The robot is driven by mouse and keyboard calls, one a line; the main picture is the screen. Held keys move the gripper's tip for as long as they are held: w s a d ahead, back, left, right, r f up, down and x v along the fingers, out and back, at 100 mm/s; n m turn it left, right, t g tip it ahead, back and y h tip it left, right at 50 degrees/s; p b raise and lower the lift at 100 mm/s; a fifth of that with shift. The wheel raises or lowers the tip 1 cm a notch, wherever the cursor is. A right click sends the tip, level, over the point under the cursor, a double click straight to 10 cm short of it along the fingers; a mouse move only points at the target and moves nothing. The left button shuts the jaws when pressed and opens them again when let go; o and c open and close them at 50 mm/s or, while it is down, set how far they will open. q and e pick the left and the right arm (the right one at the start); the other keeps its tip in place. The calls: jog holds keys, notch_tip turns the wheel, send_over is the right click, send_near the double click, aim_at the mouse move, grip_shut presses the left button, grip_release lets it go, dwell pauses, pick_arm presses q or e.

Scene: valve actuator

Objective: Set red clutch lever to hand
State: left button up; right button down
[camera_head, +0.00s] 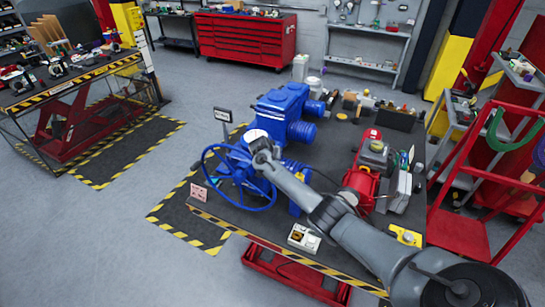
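The blue valve actuator (278,103) stands on the dark work table, with its blue handwheel (206,164) facing the lower left. No red clutch lever can be made out on it; my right arm covers part of the actuator. My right arm comes in from the lower right, and my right gripper (262,150) is at the actuator just above and right of the handwheel, by a round white face (256,135). Its fingers are too small and hidden to tell whether they are open or touching anything.
A red machine (361,182) stands on the table's right side. A yellow item (406,236) and a small white box (303,238) lie near the front edge. Open floor lies left.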

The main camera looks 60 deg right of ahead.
dwell(0.4)
jog(key=c, duration=0.9)
grip_release()
jog(key=shift+a, duration=0.1)
jog(key=shift+o, duration=0.2)
jog(key=shift+a+r, duration=0.35)
jog(key=shift+r, duration=0.1)
jog(key=v, duration=0.9)
jog(key=shift+a, duration=0.3)
jog(key=shift+s+r, duration=0.1)
jog(key=shift+s, duration=0.05)
